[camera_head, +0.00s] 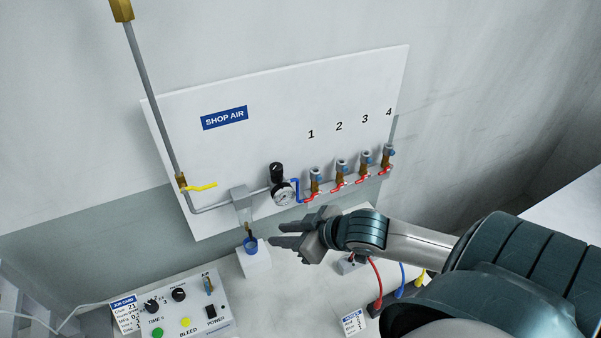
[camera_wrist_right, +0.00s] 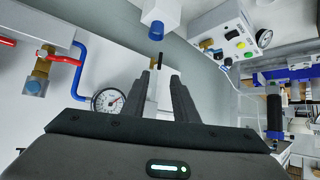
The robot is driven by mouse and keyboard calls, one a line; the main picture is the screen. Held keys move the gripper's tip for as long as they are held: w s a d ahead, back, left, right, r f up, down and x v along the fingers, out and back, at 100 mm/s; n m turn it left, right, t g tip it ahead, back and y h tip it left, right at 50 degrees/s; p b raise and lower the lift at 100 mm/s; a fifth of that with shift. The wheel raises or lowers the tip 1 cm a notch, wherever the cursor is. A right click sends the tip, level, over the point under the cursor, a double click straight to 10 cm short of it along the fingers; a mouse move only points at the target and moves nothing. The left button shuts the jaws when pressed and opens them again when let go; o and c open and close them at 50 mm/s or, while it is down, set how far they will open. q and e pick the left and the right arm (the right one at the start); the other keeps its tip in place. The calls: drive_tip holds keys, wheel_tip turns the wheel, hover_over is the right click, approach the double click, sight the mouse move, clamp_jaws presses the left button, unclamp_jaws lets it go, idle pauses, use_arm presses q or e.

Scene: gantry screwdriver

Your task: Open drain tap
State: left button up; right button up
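The drain tap hangs under the air filter (camera_head: 242,200); its small brass end (camera_head: 248,229) sits just above a blue-rimmed cup (camera_head: 251,244). My right gripper (camera_head: 283,233) comes in from the right, its fingers pointing left toward the tap, a short way from it in the head view. In the right wrist view my right gripper (camera_wrist_right: 158,76) has its two fingers apart. A small dark stem (camera_wrist_right: 161,58) shows just beyond the fingertips, and the blue cup (camera_wrist_right: 156,29) lies past it. I cannot tell whether a finger touches the tap. My left gripper is not in view.
A pressure gauge (camera_head: 283,192) and several red-handled valves (camera_head: 338,186) line the white panel above my right arm. A yellow lever (camera_head: 203,187) is at left. The cup stands on a white block (camera_head: 255,263). A control box (camera_head: 184,309) stands front left.

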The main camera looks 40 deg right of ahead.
drive_tip(key=shift+p+v, duration=1.05)
drive_tip(key=shift+v, duration=1.85)
